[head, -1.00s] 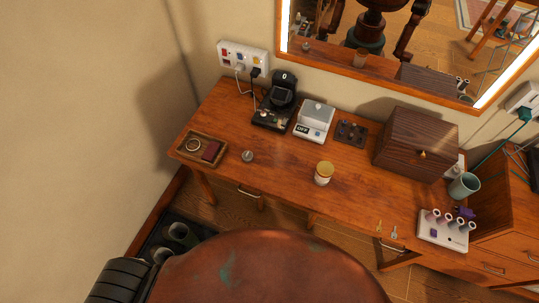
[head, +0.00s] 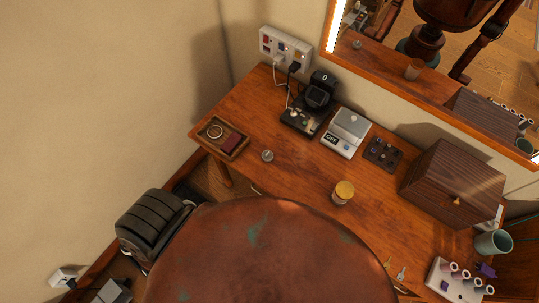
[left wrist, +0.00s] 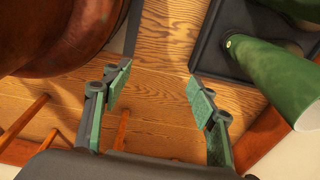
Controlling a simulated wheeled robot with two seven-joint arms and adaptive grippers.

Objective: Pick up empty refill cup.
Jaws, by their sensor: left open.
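I cannot tell for certain which item is the empty refill cup. A small silver round piece (head: 267,156) stands on the desk near its front left edge. A pale cup-like jar with a yellow top (head: 343,192) stands near the middle of the desk. A teal mug (head: 493,242) is at the far right. My left gripper (left wrist: 160,88) is open and empty in the left wrist view, above the wood floor and away from the desk top. It is not clearly visible in the head view. My right gripper is out of view.
The wooden desk (head: 300,180) holds a tray (head: 219,139), black device (head: 317,97), scale (head: 346,133), dark holder (head: 382,153), wooden box (head: 455,185) and spool rack (head: 455,283). The left wrist view shows a green boot (left wrist: 270,70) right of my gripper. A wall stands left.

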